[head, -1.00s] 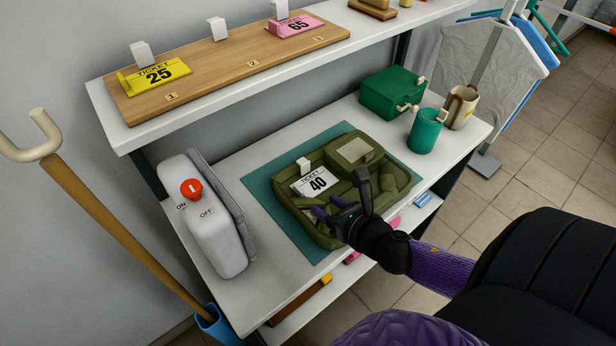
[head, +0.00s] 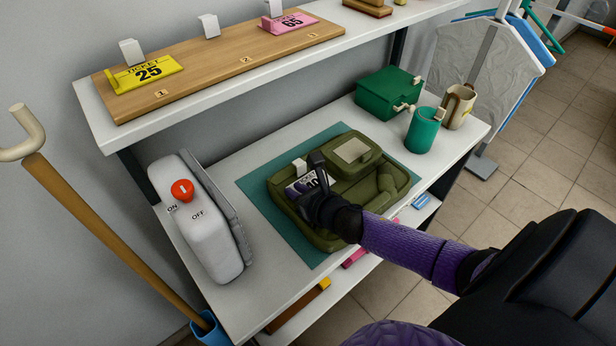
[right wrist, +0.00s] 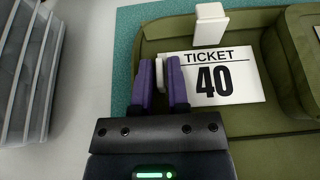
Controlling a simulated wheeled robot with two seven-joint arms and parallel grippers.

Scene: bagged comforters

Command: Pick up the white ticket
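The white ticket (head: 298,187), printed with a black 40, lies in the left part of an olive green tray (head: 335,243). It shows clearly in the right wrist view (right wrist: 215,77). My right gripper (head: 311,187) is over the ticket's left side, hiding part of it in the head view. In the right wrist view its two purple fingers (right wrist: 162,82) stand on either side of a narrow white upright edge at the ticket's left end. The gap between them is small, and I cannot tell whether they press on it. My left gripper is not in view.
The tray rests on a teal mat (head: 262,197) on a white table. A white switch box (head: 205,225) stands left, a green box (head: 388,92) and a teal mug (head: 424,130) right. A shelf above holds yellow (head: 145,73) and pink (head: 290,23) tickets.

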